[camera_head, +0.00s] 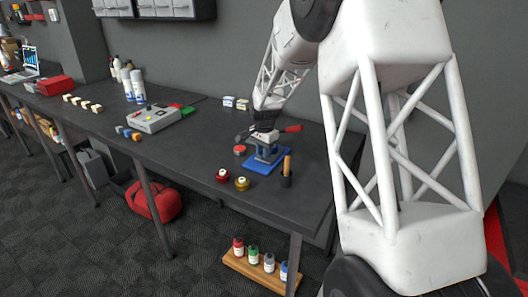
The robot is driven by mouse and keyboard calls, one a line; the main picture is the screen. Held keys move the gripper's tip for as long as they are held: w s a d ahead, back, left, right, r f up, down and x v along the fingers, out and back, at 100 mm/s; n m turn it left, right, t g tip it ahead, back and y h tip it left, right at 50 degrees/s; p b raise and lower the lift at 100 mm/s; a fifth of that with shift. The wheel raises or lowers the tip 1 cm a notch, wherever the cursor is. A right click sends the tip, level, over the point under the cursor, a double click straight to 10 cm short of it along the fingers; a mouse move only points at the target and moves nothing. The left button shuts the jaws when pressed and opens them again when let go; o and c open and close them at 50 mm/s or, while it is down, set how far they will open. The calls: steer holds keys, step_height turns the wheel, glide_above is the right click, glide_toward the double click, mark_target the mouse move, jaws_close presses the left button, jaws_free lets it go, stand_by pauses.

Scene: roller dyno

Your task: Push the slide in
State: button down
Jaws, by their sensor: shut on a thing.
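A small fixture with a blue base (262,161) stands near the right end of the dark workbench. It has a pale upper part (265,137) and a red-tipped handle (292,129) pointing right. My gripper (265,130) points down from above and is shut on the pale upper part. The fingertips are small and dark, so their exact grip is hard to see. I cannot make out which part of the fixture is the slide or how far in it sits.
A wooden-handled tool (287,166) stands in a dark holder right of the fixture. Red (223,175) and yellow (242,183) jars stand in front, near the bench edge. A grey box with buttons (153,119) is to the left. Bench between them is mostly clear.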

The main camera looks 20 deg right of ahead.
steer(key=shift+w+d, duration=1.3)
steer(key=shift+w, duration=0.05)
steer(key=c, duration=1)
jaws_free()
steer(key=shift+r, duration=3.95)
